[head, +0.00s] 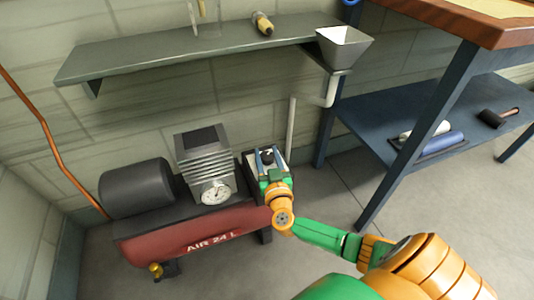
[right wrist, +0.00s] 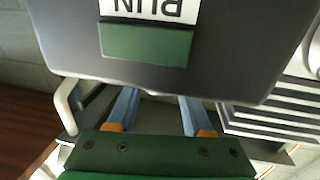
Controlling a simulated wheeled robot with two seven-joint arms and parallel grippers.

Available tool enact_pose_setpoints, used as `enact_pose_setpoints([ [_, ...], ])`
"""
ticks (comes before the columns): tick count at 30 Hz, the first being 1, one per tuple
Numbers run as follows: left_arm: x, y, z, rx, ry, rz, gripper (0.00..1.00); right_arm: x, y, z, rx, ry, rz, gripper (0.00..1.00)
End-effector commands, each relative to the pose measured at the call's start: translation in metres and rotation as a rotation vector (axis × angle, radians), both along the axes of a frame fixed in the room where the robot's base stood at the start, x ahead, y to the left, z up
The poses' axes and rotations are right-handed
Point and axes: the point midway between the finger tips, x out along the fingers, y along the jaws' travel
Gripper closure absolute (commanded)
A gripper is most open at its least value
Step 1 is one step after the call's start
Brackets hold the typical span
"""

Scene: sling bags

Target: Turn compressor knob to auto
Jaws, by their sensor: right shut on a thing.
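The red air compressor (head: 190,236), marked "AIR 24 L", stands on the floor against the wall. A dark control box (head: 250,163) sits at its right end, with a small black knob (head: 267,157) on it. My right gripper (head: 269,162) reaches this box from the front and is shut on the knob, a finger on either side. In the right wrist view, the gripper's blue fingers (right wrist: 158,105) pass behind a dark panel (right wrist: 230,45) with an upside-down "RUN" label and a green block; the panel hides the fingertips and the knob. The knob's setting cannot be read. My left gripper is not in view.
A pressure gauge (head: 215,192) and finned grey pump head (head: 203,153) stand just left of the box. A grey shelf (head: 190,57) hangs above, with a funnel-like hopper (head: 343,46) and pipe at its right end. A blue workbench (head: 390,150) stands right; the floor between is clear.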

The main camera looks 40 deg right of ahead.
Motion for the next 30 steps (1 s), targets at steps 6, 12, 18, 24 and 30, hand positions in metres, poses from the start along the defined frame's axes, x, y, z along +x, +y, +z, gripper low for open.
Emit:
enact_pose_setpoints([
  [6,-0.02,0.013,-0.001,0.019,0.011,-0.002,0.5,-0.001,0.002,0.004,0.008,0.006,-0.09,1.0],
  [12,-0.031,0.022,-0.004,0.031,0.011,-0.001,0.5,0.0,0.003,0.0,0.008,0.006,-0.22,1.0],
  [18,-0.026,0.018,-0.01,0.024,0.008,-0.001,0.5,0.001,0.003,-0.004,0.008,0.003,-0.377,1.0],
  [24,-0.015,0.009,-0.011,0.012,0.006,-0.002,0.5,0.001,0.002,-0.005,0.006,0.002,-0.504,1.0],
  [30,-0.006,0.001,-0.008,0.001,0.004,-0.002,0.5,0.0,0.001,-0.003,0.003,0.001,-0.586,1.0],
])
